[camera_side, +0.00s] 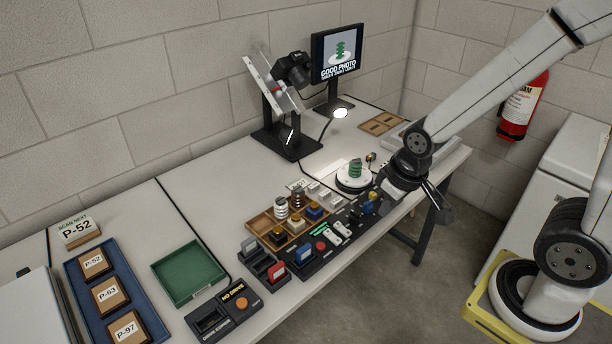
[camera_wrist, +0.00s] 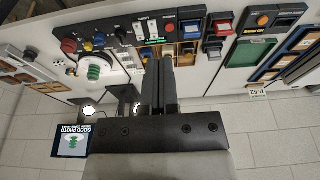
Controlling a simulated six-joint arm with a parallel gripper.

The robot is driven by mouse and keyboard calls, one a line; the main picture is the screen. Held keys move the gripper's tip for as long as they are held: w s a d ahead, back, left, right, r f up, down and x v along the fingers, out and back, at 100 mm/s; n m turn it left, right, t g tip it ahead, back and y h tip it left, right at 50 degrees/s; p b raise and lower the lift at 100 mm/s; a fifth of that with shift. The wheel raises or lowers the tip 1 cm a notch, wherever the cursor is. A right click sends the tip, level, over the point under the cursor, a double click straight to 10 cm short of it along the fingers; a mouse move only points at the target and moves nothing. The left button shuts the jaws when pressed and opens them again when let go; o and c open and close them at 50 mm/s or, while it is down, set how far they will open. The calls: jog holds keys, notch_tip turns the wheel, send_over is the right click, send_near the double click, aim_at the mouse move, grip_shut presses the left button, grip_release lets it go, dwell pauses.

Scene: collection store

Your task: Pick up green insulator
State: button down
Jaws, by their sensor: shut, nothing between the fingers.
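The green insulator (camera_side: 355,168) stands upright on a round white turntable (camera_side: 346,187) near the back right of the workbench. In the wrist view the green insulator (camera_wrist: 94,71) shows left of my fingers, on the white disc. My gripper (camera_side: 442,211) is at the bench's right front edge in the side view, apart from the insulator and to its right. In the wrist view my gripper (camera_wrist: 160,62) has its two dark fingers together with nothing between them.
A camera (camera_side: 293,70) on a stand and a monitor (camera_side: 337,52) reading "GOOD PHOTO" stand behind the turntable. A wooden compartment tray (camera_side: 262,226) with several parts and a dark control panel lie left of it. A green tray (camera_side: 188,272) sits farther left.

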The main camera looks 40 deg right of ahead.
grip_release()
jog(key=shift+w, duration=0.1)
jog(key=w+d+n, duration=0.1)
jog(key=w+d, duration=0.4)
jog(key=w, duration=0.6)
jog(key=n+g, duration=0.1)
jog(key=n, duration=0.2)
send_over(360, 160)
jog(key=shift+y, duration=0.3)
jog(key=f, duration=1.1)
jog(key=shift+s+a+f, duration=0.1)
jog(key=shift+a, duration=0.25)
jog(key=shift+d+f, duration=0.2)
jog(key=shift+d, duration=0.1)
